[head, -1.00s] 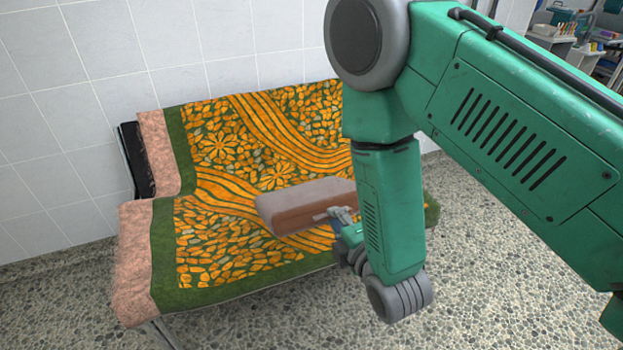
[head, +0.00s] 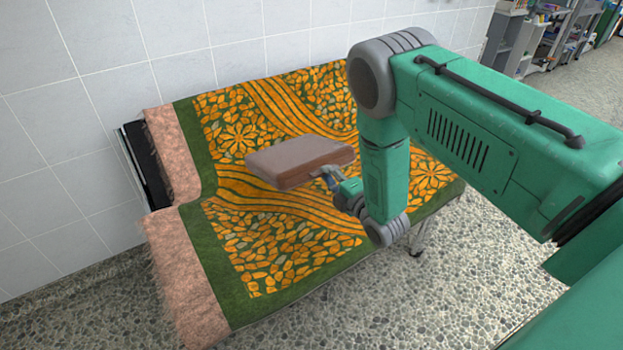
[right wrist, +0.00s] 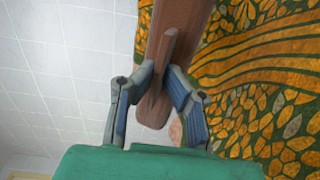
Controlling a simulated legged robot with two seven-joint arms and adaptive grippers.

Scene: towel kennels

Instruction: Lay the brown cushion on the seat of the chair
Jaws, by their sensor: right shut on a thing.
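The brown cushion (head: 300,160) is held up by my right gripper (head: 333,180), which grips its near right edge. In the right wrist view the gripper's fingers (right wrist: 163,90) close from both sides on the cushion (right wrist: 165,50). The chair is a wide seat draped with a green and orange patterned towel (head: 290,245) with pink fringed ends. The cushion appears in front of the backrest and over the seat; the gap below it is hard to judge. My left gripper is out of view.
A tiled white wall (head: 120,60) stands behind the chair. The pebbled floor (head: 450,290) is open in front and to the right. Shelves with small items (head: 545,40) stand at the far right back.

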